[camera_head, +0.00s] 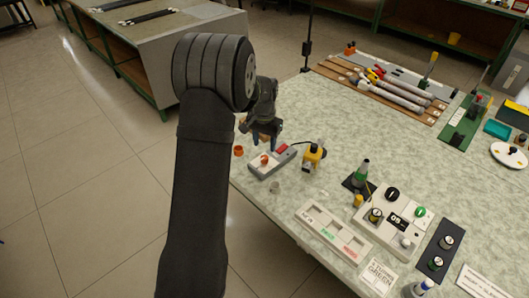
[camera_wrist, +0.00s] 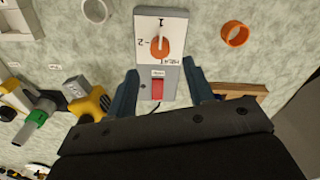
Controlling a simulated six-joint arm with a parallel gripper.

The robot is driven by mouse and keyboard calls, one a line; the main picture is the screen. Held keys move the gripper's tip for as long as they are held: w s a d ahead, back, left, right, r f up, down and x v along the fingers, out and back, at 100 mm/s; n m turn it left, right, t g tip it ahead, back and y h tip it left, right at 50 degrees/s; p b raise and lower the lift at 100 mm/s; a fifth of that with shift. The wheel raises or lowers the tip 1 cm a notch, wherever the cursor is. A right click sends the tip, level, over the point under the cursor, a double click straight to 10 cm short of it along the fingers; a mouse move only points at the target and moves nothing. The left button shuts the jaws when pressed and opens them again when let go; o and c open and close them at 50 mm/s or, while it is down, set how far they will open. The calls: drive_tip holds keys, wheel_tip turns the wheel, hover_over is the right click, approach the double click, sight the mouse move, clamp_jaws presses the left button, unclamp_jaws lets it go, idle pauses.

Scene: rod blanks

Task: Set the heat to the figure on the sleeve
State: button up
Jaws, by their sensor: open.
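The heat control is a grey box with a white face (camera_wrist: 144,28), marked HEAT, 1 and 2 in the wrist view. It carries an orange knob (camera_wrist: 163,47) and a red switch (camera_wrist: 157,90). Which figure the knob points at is not clear. In the head view the box (camera_head: 258,168) lies near the table's left edge. My gripper (camera_wrist: 161,76) is open and empty, its fingers either side of the box's switch end; contact cannot be told. In the head view my gripper (camera_head: 264,147) is just behind the box. I cannot pick out a sleeve or read its figure.
An orange ring (camera_wrist: 234,34) lies beside the box, and a yellow-and-black tool (camera_head: 313,156) stands to its right. A panel with dials (camera_head: 391,222) and a tray with coloured labels (camera_head: 331,233) are nearer the front. Several rods lie on a wooden rack (camera_head: 340,75) behind.

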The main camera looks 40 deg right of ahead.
sight(265, 157)
wheel_tip(265, 157, up, 11)
drive_tip(key=shift+f, duration=0.2)
drive_tip(key=shift+f, duration=0.1)
wheel_tip(265, 157, down, 17)
drive_tip(key=shift+f, duration=0.15)
idle(0.7)
drive_tip(key=shift+f, duration=0.1)
drive_tip(key=n, duration=0.8)
drive_tip(key=shift+n, duration=0.3)
drive_tip(key=n, duration=0.4)
drive_tip(key=shift+n, duration=2.2)
